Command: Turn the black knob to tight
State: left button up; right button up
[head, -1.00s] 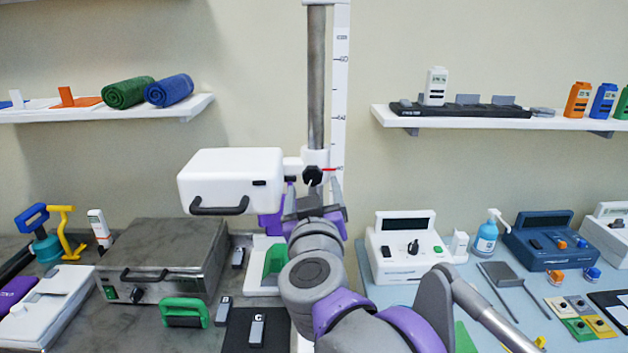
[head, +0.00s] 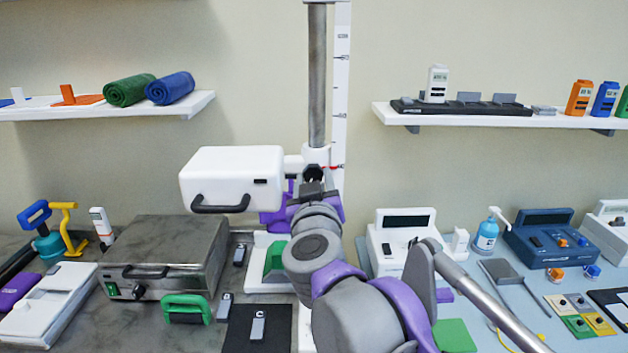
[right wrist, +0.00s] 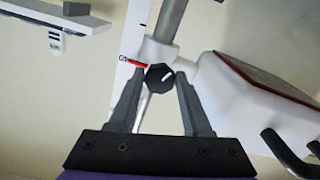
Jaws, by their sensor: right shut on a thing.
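The black knob (right wrist: 159,77) sits on the white clamp (right wrist: 157,52) of the upright pole. It shows in the right wrist view between my right fingertips (right wrist: 160,80), one on each side, and they are shut on it. I cannot read any tight mark or the knob's turn angle. My left gripper is not in view.
The white box (head: 232,178) with a dark handle stands out left of the pole (head: 317,85). A white scale (head: 341,90) runs behind the pole. A grey metal case (head: 165,255) stands lower left. Shelves hang on both sides.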

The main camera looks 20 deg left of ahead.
grip_shut()
